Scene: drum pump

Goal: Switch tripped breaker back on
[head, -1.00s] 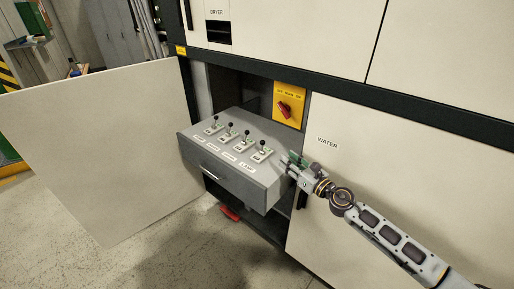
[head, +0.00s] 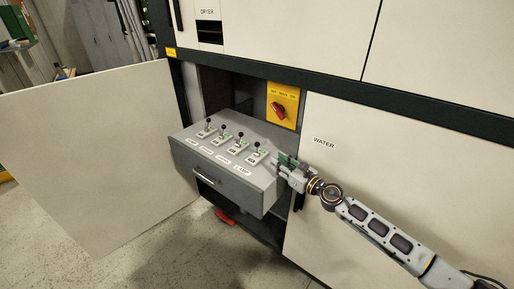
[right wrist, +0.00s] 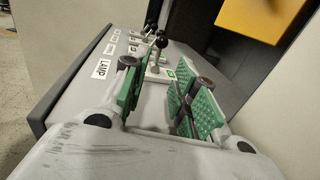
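A grey pulled-out drawer (head: 215,188) carries a row of several levers with black ball knobs. The nearest lever (head: 257,147) stands by the label LAMP; it also shows in the right wrist view (right wrist: 160,42). A green mark shows beside its base. I cannot tell which breaker is tripped. My right gripper (head: 283,161) is just right of the LAMP lever, over the drawer's right edge. In the right wrist view its green-padded fingers (right wrist: 168,80) are apart with nothing gripped, and the lever appears beyond them. My left gripper is not in view.
A red rotary switch (head: 278,110) sits on a yellow panel (head: 289,96) behind the drawer. An open cabinet door (head: 90,150) stands at left. The WATER panel (head: 370,155) is at right. A red object (head: 224,217) lies below the drawer.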

